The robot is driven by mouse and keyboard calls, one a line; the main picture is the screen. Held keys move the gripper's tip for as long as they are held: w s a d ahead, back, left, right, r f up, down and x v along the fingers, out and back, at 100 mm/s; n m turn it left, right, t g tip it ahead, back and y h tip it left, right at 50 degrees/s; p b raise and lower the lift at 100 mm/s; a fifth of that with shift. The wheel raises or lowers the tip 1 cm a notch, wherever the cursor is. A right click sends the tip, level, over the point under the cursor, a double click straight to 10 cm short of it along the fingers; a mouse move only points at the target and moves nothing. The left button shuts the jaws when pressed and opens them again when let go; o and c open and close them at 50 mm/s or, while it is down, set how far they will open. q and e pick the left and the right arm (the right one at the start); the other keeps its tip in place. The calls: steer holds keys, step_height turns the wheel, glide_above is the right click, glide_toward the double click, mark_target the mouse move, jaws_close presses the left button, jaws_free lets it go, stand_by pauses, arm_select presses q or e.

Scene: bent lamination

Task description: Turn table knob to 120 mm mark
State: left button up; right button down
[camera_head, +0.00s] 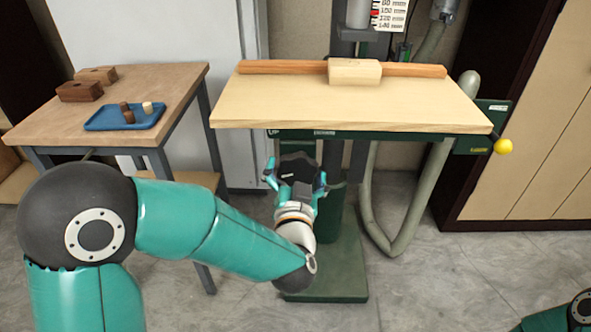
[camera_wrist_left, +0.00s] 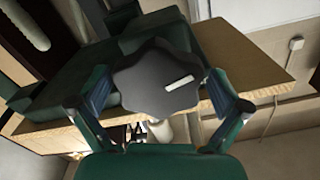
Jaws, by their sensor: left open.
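The table knob (camera_head: 297,163) is dark and lobed, with a white mark, under the front of the machine's wooden table (camera_head: 270,100). In the left wrist view the knob (camera_wrist_left: 150,75) fills the middle, its white mark pointing right. My left gripper (camera_head: 295,181) is open, with one finger on each side of the knob. Its fingers (camera_wrist_left: 162,92) show in the wrist view; I cannot tell whether they touch the knob. The white mm scale (camera_head: 392,14) with a red pointer (camera_head: 375,14) is at the top; its exact reading is too small to tell. My right gripper is out of view.
A wooden block (camera_head: 354,71) and an orange-brown fence (camera_head: 290,67) lie on the machine table. A yellow-ended lever (camera_head: 503,146) sticks out at right. A grey hose (camera_head: 408,220) hangs below. A side table (camera_head: 165,82) with a blue tray (camera_head: 103,122) stands left.

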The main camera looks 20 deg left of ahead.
arm_select(q)
steer(key=v, duration=0.7)
steer(key=shift+s, duration=0.2)
